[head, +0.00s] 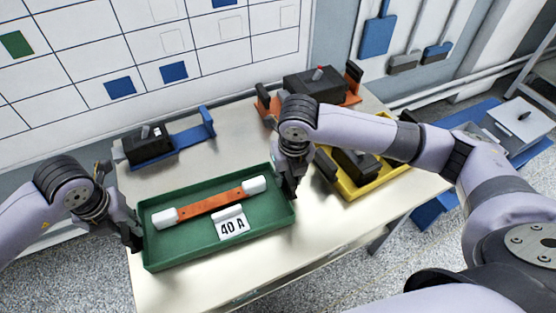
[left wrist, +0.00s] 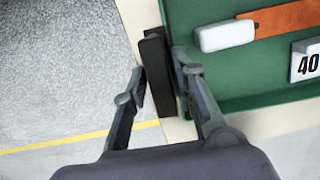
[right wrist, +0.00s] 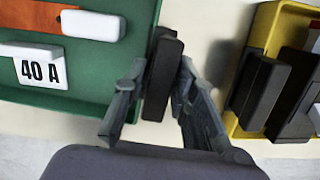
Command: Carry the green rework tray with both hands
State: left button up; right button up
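The green rework tray (head: 185,253) is at the left front of the table and looks level. I cannot tell if it touches the tabletop. It holds an orange bar with white ends (head: 210,201) and a white "40 A" label (head: 232,226). My left gripper (head: 133,238) is at the tray's left end, its fingers on both sides of a black handle (left wrist: 157,75). My right gripper (head: 291,187) is at the right end, its fingers closed around the other black handle (right wrist: 163,78). Both handles are mostly hidden in the head view.
The pale table (head: 300,235) also carries a blue holder (head: 190,137) with a black device behind the tray, an orange tray (head: 345,97) at the back, and a yellow tray (head: 377,185) close to the right of my right gripper. A gridded wall board (head: 110,45) stands behind.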

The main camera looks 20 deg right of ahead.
pick_arm(q)
jog(key=shift+o, duration=0.9)
pick_arm(e)
jog(key=shift+o, duration=0.9)
jog(key=shift+r, duration=0.15)
pick_arm(q)
notch_tip(320, 180, up, 12)
jog(key=s, duration=0.1)
jog(key=shift+s, duration=0.4)
pick_arm(e)
notch_tip(320, 180, up, 12)
jog(key=s, duration=0.1)
jog(key=shift+s+f, duration=0.2)
jog(key=shift+s, duration=0.2)
pick_arm(q)
jog(key=shift+s+f, duration=0.1)
jog(key=shift+f, duration=0.05)
pick_arm(e)
jog(key=shift+s+f, duration=0.1)
